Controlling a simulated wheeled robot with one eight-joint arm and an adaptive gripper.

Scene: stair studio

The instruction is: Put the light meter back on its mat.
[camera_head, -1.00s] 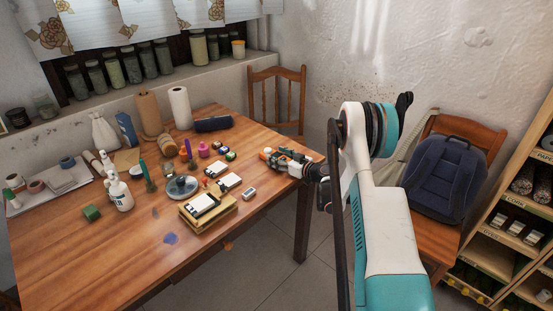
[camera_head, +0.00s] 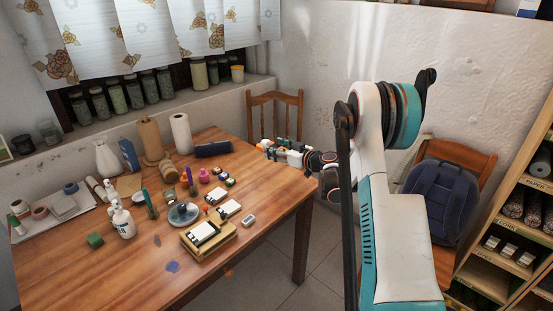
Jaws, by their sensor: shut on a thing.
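My gripper (camera_head: 270,149) is above the far right part of the table, left of the chair's front, with its jaws closed. A small orange and pale thing shows at its tips; it is too small and too covered to tell whether it is the light meter. A small pale grey device with a dark face (camera_head: 248,221) lies on the table near the front edge, below my gripper in the picture. I cannot tell which of the flat pieces is the mat.
A wooden chair (camera_head: 273,105) stands behind.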

